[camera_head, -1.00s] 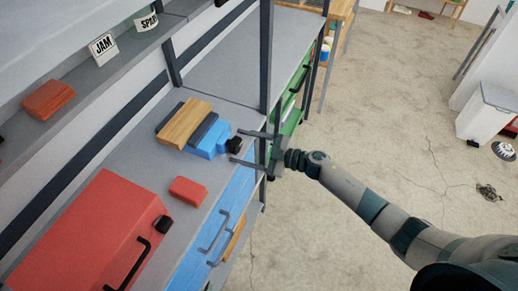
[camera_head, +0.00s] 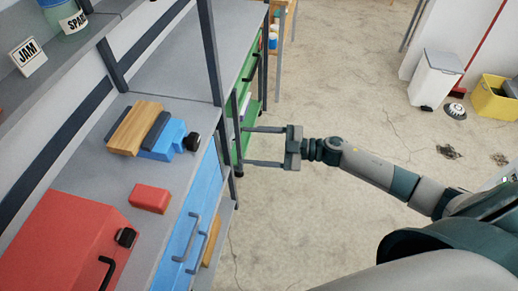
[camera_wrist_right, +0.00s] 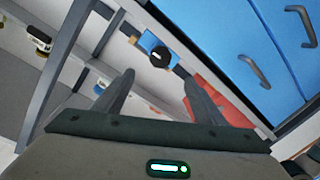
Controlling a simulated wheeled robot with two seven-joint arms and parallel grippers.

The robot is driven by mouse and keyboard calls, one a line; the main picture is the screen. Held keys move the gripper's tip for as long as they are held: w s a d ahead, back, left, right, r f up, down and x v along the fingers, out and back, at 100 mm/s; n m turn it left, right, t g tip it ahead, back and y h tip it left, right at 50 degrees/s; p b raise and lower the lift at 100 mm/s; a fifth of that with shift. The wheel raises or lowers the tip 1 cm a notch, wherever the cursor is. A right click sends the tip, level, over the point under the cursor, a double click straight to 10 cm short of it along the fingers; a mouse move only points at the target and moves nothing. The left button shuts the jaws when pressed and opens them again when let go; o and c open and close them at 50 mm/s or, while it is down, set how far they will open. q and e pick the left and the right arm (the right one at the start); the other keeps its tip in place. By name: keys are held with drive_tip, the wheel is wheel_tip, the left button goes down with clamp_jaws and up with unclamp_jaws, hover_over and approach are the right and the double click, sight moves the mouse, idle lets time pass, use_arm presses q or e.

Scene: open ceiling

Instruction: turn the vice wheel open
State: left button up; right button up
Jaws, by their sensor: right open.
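The blue vice (camera_head: 165,141) sits on the grey workbench, with a wooden block (camera_head: 135,126) between its dark jaws. Its black wheel (camera_head: 192,141) faces right at the bench's front edge. My right gripper (camera_head: 244,147) is open and empty, out in front of the bench, with its fingers pointing left toward the wheel. A clear gap separates the fingertips from the wheel. In the right wrist view, the black wheel (camera_wrist_right: 160,57) on the blue vice (camera_wrist_right: 152,44) shows beyond and between the open fingers (camera_wrist_right: 157,93). My left gripper is not in view.
A dark shelf post (camera_head: 213,65) stands close behind the wheel. A red block (camera_head: 150,198) and a red toolbox (camera_head: 60,240) lie nearer on the bench. Blue drawers (camera_head: 190,225) with handles are below. The floor (camera_head: 320,230) to the right is open.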

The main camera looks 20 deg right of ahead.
drive_tip(key=shift+v, duration=1.05)
